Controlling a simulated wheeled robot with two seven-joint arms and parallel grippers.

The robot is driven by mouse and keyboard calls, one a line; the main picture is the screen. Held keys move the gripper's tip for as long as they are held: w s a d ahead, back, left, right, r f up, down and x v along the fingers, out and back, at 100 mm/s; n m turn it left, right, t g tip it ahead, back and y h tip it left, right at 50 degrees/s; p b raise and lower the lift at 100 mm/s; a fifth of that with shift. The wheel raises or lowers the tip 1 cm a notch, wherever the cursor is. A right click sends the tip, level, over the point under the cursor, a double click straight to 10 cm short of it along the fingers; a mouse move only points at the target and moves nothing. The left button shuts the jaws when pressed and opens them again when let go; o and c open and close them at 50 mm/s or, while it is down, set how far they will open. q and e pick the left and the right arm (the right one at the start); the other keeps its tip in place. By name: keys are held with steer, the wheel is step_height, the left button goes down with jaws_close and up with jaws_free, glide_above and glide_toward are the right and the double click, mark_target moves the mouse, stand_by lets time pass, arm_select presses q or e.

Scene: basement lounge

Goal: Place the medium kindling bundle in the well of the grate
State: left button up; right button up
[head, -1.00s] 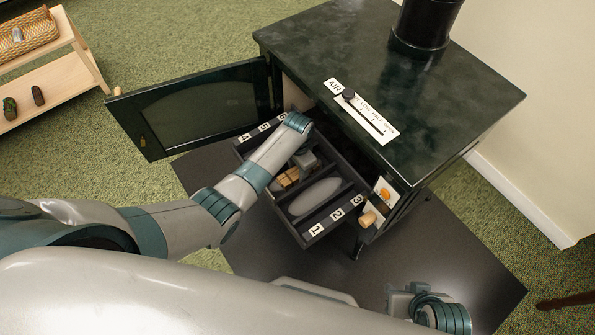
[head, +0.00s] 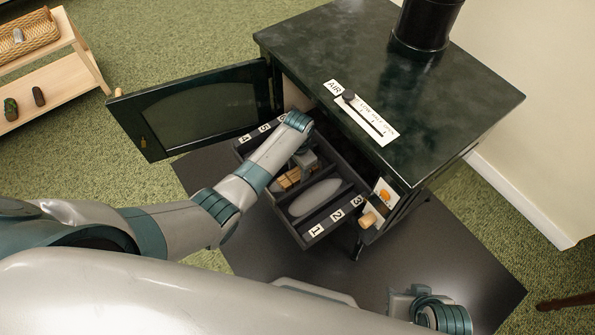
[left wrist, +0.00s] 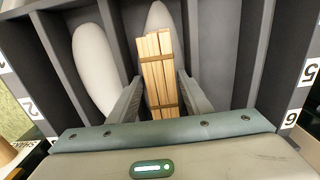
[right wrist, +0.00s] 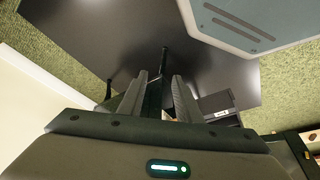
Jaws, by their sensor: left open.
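The kindling bundle (head: 290,179) is a set of pale sticks bound with dark bands. It lies in a middle compartment of the dark grate (head: 317,228), pulled out in front of the stove. In the left wrist view the bundle (left wrist: 156,68) overlaps a smooth pale log shape (left wrist: 160,17). My left gripper (head: 303,160) is over the grate; in its wrist view its open fingers (left wrist: 159,80) stand on either side of the bundle. Contact between fingers and bundle cannot be told. My right gripper (right wrist: 160,76) is open and empty, away from the grate.
The stove (head: 400,110) stands behind the grate, its glass door (head: 200,110) swung open to the left. Another pale log shape (head: 314,197) fills the neighbouring compartment. A wooden shelf (head: 55,85) is at far left. The dark floor plate (head: 440,250) is clear at right.

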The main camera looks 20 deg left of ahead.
mark_target(298, 172)
arm_select(q)
step_height(298, 172, up, 6)
steer(key=shift+f+p, duration=0.1)
steer(key=shift+p, duration=0.6)
steer(key=shift+r+p, duration=0.45)
steer(key=shift+r, duration=2.2)
arm_select(e)
steer(key=shift+g+h, duration=0.3)
steer(key=shift+g, duration=0.3)
steer(key=shift+w+d+f, duration=0.1)
steer(key=shift+d+f, duration=0.15)
steer(key=shift+f, duration=0.5)
steer(key=shift+s+d+f, duration=0.1)
steer(key=shift+d+f, duration=0.2)
steer(key=shift+f, duration=0.4)
steer(key=shift+w+d+f, duration=0.1)
steer(key=shift+d+f, duration=0.15)
steer(key=shift+f, duration=0.5)
steer(key=shift+s+r, duration=0.15)
steer(key=shift+s, duration=0.15)
